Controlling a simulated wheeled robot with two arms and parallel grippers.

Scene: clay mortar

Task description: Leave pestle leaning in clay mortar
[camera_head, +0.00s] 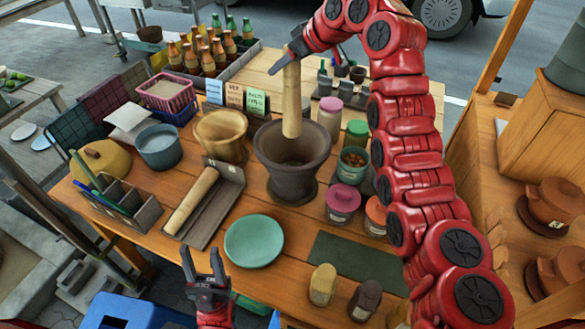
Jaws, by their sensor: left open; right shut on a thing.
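A dark brown clay mortar (290,184) stands upright on the wooden table in the middle. My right gripper (290,58) comes in from above and is shut on the upper part of a pale wooden pestle (292,100). The pestle is nearly upright, and its lower end shows against the mortar's opening. I cannot tell whether that end is above the rim or slightly inside; no contact with the wall is clear. My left gripper (205,274) is open and empty, low in the picture at the table's front edge.
Left of the mortar are a tan wooden mortar (221,136) and a grey tray (212,226) holding another wooden pestle (192,200). A green plate (254,241) lies in front. Lidded jars (343,199) crowd the right side. Bottles (209,61) stand behind.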

